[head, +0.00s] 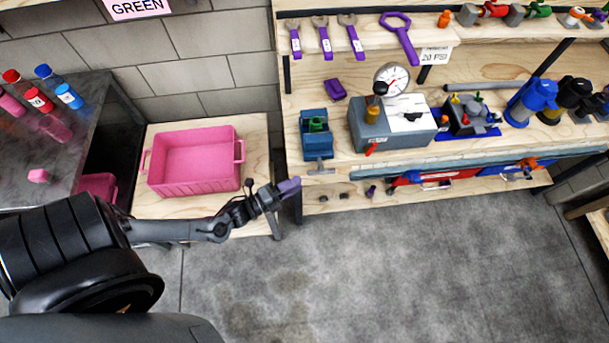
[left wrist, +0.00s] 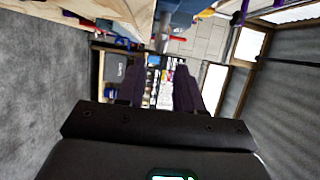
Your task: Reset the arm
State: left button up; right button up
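My left arm reaches in from the left in the head view. Its gripper (head: 289,186), with purple fingertips, hangs in front of the left end of the workbench, just right of the pink bin. In the left wrist view the two dark purple fingers of this gripper (left wrist: 160,75) stand apart with nothing held between them. Shelves and small items show far off through the gap. My right arm and its gripper do not show in either view.
The pink bin (head: 194,187) sits on a low wooden table (head: 258,140). The wooden workbench (head: 350,168) holds a blue vise (head: 317,141), a grey gauge box (head: 368,128) and blue canisters. A metal table (head: 75,135) with bottles is left. The grey floor (head: 400,265) is open.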

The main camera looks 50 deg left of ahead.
pick_arm(q)
jog(key=shift+v, duration=0.8)
jog(key=w+d+r+n+g+y, duration=0.3)
jog(key=d+r+n+g+y, duration=0.15)
jog(key=d+r+n, duration=0.7)
jog(key=s+f+n+g, duration=0.2)
jog(key=s+n+g, duration=0.5)
jog(key=s+g, duration=0.45)
notch_tip(320, 180, up, 29)
jog(key=t+p, duration=0.1)
jog(key=p, duration=2.7)
jog(key=shift+s+f+t+h, duration=0.2)
jog(key=shift+s+t+h, duration=0.15)
jog(key=shift+t+h, duration=0.1)
jog(key=shift+a, duration=0.1)
